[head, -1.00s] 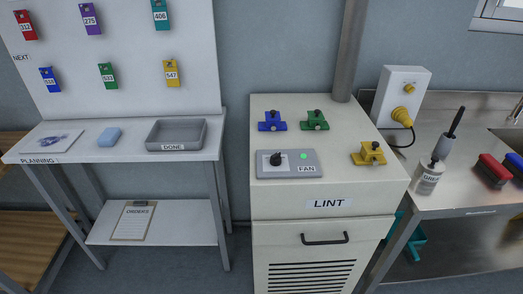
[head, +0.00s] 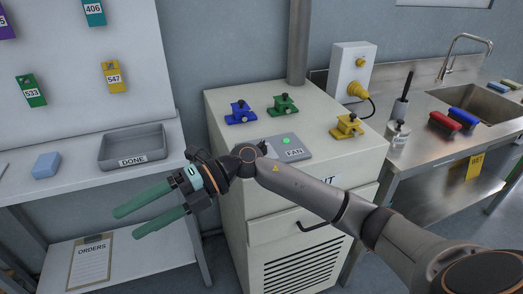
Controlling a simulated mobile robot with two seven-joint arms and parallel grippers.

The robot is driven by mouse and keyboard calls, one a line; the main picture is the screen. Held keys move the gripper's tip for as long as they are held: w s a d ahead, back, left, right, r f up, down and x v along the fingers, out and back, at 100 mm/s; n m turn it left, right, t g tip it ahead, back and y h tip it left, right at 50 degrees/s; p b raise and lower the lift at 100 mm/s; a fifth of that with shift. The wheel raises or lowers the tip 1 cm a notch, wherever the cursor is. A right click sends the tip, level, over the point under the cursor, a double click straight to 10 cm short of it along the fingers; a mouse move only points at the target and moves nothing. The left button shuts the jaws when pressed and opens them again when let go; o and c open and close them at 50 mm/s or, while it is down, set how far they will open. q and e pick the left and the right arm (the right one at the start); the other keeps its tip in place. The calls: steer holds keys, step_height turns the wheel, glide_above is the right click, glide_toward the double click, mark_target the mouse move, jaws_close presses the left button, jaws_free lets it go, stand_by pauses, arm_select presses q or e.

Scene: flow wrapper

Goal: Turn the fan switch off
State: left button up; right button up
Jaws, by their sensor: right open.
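The grey fan switch panel (head: 300,146), labelled FAN, lies on top of the white LINT cabinet (head: 225,103). Its green light (head: 286,141) is lit. Its black knob is mostly or wholly hidden behind my right wrist, so its setting cannot be read. My right arm reaches in from the lower right across the cabinet front. My right gripper (head: 127,222) is open and empty, with green fingers pointing left, away from the panel, in front of the planning table. My left gripper is not in view.
Blue (head: 240,113), green (head: 283,105) and yellow (head: 347,126) clamps sit on the cabinet around the panel. A white box with a yellow plug (head: 357,90) stands behind right. A grey DONE tray (head: 132,147) and blue block (head: 46,165) lie on the left table.

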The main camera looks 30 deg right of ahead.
steer(key=w+d+f+n+h+b, duration=0.1)
steer(key=w+d+f+n+h, duration=0.15)
steer(key=d+h, duration=0.4)
steer(key=m+t+h+b, duration=0.35)
steer(key=m+h, duration=0.25)
steer(key=h, duration=0.5)
glide_toward(262, 144)
steer(key=shift+n+t, duration=0.25)
steer(key=shift+n, duration=0.1)
steer(key=x, duration=0.9)
steer(key=shift+s+f+p, duration=0.2)
steer(key=shift+f+p, duration=0.1)
steer(key=shift+f, duration=0.1)
steer(key=shift+c, duration=0.2)
jaws_close()
